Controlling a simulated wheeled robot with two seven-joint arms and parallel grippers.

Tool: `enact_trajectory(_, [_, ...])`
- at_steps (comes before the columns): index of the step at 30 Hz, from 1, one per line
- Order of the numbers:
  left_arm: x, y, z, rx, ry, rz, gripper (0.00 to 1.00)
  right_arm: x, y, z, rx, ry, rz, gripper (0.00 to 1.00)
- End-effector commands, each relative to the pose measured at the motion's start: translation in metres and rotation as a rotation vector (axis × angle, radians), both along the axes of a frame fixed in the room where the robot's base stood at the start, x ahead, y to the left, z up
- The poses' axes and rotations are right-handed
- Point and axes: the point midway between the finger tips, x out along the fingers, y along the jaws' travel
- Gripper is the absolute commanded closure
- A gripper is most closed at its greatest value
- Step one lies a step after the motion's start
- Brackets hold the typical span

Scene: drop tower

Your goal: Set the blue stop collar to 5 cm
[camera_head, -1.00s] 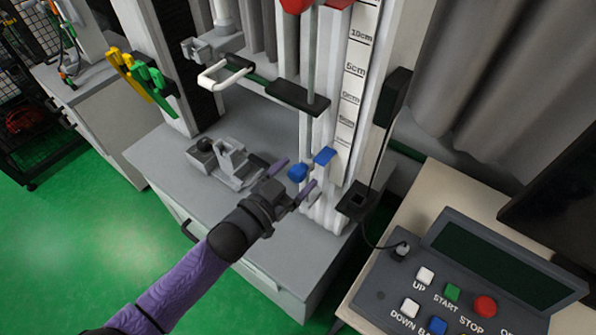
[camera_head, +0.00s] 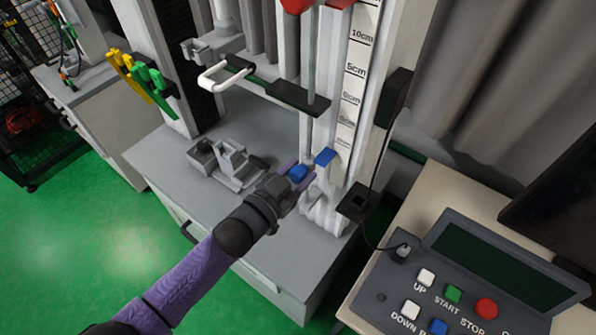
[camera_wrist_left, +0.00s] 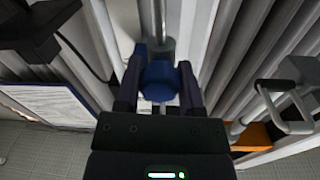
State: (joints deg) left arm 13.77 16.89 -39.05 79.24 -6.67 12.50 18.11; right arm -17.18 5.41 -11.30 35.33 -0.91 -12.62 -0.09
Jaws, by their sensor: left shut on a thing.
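The blue stop collar (camera_head: 299,172) sits low on the vertical rod of the drop tower, and its blue pointer tab (camera_head: 325,156) reaches right toward the scale (camera_head: 350,98). The tab is below the lowest marks that I can read there. My left gripper (camera_head: 304,175) is shut on the collar, one finger on each side. In the left wrist view the collar (camera_wrist_left: 159,80) sits between the two dark fingers, with the rod behind it. My right gripper is not in view.
A black carriage plate with a white handle (camera_head: 226,73) is on the rod above the collar. A grey clamp fixture (camera_head: 232,163) stands on the base to the left. A control box (camera_head: 462,285) with buttons is at lower right.

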Motion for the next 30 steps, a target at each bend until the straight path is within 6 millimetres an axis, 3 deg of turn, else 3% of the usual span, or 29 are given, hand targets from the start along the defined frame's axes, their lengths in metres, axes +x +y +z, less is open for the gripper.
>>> enact_trajectory(7, [0.000,0.000,0.010,0.001,-0.001,0.000,1.00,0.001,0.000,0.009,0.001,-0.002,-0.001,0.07])
enact_trajectory(16, [0.000,0.000,0.072,0.000,-0.004,0.001,1.00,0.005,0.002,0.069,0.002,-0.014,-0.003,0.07])
enact_trajectory(26, [0.000,0.000,0.070,-0.001,-0.001,0.000,1.00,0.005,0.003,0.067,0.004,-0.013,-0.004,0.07])
enact_trajectory(27, [0.000,0.000,0.070,-0.001,-0.001,0.000,0.43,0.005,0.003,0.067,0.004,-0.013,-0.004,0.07])
enact_trajectory(30, [0.000,0.000,0.070,-0.001,-0.001,0.000,0.22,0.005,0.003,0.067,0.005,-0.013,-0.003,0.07])
